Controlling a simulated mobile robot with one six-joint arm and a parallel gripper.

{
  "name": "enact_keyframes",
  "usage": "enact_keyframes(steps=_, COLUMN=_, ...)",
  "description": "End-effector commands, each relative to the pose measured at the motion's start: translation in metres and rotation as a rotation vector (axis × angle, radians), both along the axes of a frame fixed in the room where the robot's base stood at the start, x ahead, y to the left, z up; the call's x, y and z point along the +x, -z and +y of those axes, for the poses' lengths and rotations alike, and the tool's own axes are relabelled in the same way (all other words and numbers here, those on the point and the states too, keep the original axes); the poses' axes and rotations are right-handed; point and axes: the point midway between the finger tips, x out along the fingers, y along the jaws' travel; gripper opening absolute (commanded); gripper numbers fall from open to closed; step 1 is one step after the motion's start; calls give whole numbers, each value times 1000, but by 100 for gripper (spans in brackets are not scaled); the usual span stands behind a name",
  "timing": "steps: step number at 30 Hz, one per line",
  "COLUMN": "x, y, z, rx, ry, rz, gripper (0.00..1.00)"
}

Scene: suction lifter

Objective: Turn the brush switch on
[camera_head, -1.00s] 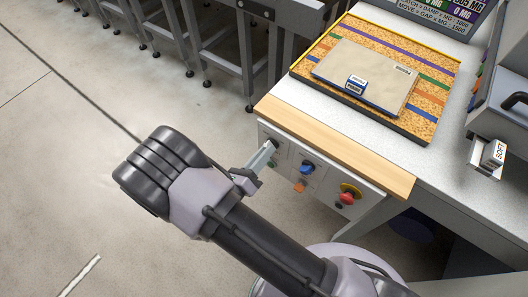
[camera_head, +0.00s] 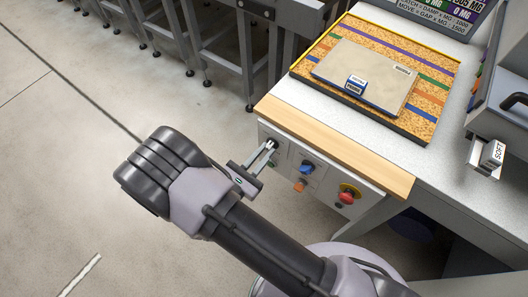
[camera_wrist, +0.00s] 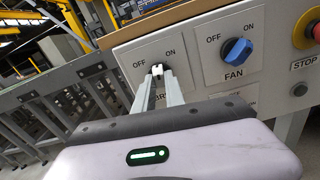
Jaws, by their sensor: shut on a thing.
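In the head view my gripper (camera_head: 270,147) reaches the left end of the panel front. The fingers hide most of the knob and part of the label below it, so I cannot tell its exact angle.
The blue fan knob (camera_wrist: 237,50) is right of the brush switch, with the red stop button (camera_wrist: 313,32) beyond it. An orange button (camera_head: 300,186) sits below the fan knob. A wooden edge (camera_head: 335,143) overhangs the panel. Open floor lies left.

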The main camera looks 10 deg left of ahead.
Motion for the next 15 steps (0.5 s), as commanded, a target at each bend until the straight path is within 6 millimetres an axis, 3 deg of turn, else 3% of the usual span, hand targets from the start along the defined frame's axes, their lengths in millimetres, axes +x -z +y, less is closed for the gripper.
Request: enact_keyframes(steps=15, x=0, y=1, z=0, rx=418, ry=0, rz=-173, gripper=0)
